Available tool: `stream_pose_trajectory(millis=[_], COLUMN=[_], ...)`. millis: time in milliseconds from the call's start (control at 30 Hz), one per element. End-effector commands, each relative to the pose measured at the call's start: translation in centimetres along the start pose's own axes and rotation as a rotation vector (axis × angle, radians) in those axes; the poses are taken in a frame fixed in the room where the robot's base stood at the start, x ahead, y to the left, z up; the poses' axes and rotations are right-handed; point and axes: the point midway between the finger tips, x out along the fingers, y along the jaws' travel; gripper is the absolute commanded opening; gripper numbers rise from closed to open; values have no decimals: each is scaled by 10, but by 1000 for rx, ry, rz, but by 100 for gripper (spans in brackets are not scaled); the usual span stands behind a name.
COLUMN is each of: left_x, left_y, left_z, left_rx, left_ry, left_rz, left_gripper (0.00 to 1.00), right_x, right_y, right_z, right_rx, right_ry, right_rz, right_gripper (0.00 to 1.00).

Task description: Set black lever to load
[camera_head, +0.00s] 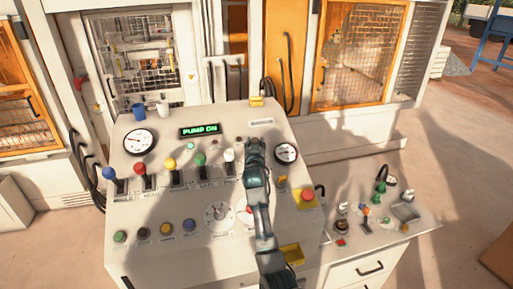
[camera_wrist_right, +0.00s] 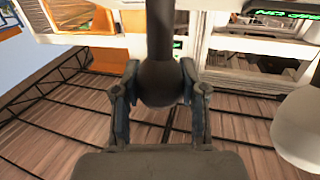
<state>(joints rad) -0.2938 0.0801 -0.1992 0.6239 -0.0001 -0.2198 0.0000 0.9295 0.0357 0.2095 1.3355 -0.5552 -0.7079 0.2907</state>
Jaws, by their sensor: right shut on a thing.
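The black lever (camera_wrist_right: 160,82) shows in the right wrist view as a dark ball knob on a dark shaft. My right gripper (camera_head: 255,148) has its fingers closed around both sides of this knob. In the head view the gripper covers the black lever, at the right end of the lever row on the sloped console (camera_head: 240,123). The lever's set position and any load label cannot be read. My left gripper is not in view.
The white lever (camera_head: 229,156) stands just left of my gripper. Green (camera_head: 199,159), yellow (camera_head: 169,163), red (camera_head: 139,167) and blue (camera_head: 108,173) levers follow leftward. A round gauge (camera_head: 286,153) lies close on the right. The display (camera_head: 200,130) reads PUMP ON.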

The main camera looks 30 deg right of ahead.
Motion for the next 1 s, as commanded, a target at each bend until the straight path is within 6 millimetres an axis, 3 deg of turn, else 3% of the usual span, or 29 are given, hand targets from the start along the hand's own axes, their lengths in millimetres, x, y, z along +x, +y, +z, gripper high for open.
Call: stream_pose_trajectory(millis=[800,833,933,1000], left_x=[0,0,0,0], left_y=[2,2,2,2], left_z=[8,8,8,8], left_rx=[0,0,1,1], left_ry=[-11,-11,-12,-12], left_rz=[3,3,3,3], left_gripper=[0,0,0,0], right_x=[10,10,10,10], right_y=[-3,-3,-3,-3], right_z=[-2,-2,-2,-2], right_rx=[0,1,0,0], right_ry=[1,1,0,0], right_rz=[-1,-1,-1,0], right_gripper=[0,43,67,67])
